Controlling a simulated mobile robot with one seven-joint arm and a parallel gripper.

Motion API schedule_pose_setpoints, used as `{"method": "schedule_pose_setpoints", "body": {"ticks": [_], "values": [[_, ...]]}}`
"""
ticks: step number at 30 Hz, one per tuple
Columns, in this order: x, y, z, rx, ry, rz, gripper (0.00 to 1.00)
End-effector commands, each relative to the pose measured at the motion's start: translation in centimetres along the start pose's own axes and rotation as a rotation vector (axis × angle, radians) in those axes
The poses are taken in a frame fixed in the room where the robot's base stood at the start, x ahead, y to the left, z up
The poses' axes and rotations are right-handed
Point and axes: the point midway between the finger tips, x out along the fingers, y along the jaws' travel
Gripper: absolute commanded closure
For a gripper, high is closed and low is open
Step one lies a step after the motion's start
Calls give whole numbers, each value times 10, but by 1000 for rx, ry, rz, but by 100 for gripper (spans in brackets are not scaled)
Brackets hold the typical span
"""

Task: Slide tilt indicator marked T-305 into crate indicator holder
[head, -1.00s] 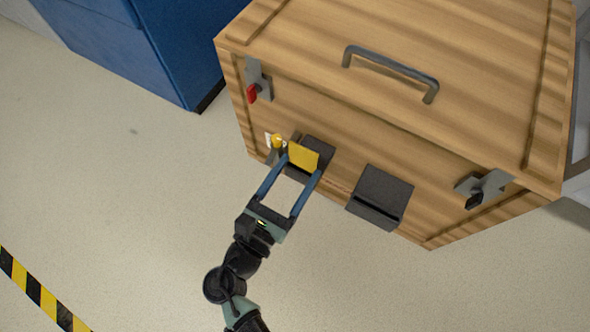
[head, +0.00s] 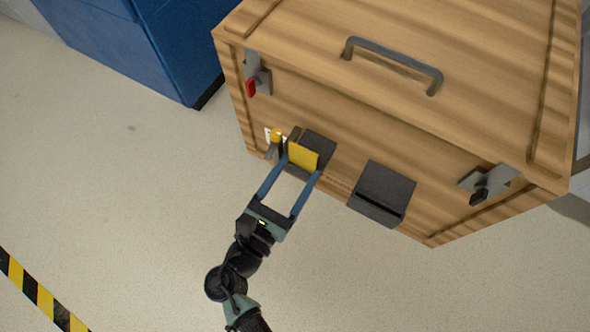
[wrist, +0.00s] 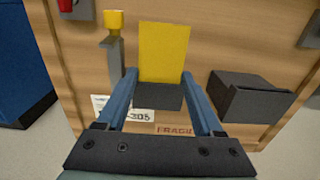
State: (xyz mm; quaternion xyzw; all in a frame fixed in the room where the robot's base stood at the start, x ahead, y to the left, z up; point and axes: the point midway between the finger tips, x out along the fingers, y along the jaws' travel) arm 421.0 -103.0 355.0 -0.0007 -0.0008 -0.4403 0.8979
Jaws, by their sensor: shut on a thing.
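The yellow plate-like tilt indicator (head: 303,157) stands at the crate's front, between the tips of my gripper (head: 303,167). In the wrist view the yellow plate (wrist: 163,50) stands upright, and my gripper (wrist: 158,76) is shut on its sides with two blue fingers. Any marking on the plate is unreadable. A dark holder block (head: 319,146) on the wooden crate (head: 420,80) lies behind the plate; its dark face (wrist: 158,97) shows just below the plate in the wrist view. I cannot tell whether the plate is inside the slot. A white label reading "-305" (wrist: 143,116) is partly hidden by a finger.
A second dark box (head: 382,193) juts from the crate front to the right. A yellow-tipped latch (wrist: 113,22) stands close left of the plate. A red-tipped latch (head: 251,87) and a dark-tipped latch (head: 480,190) sit near the corners. Open floor lies in front.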

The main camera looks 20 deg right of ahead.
Motion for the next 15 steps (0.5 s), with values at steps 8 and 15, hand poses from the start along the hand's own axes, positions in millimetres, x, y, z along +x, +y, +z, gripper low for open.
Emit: {"method": "schedule_pose_setpoints", "body": {"ticks": [8,15], "values": [[0,0,-5,0,2,0,10],[0,-2,-6,-2,5,-4,0]]}}
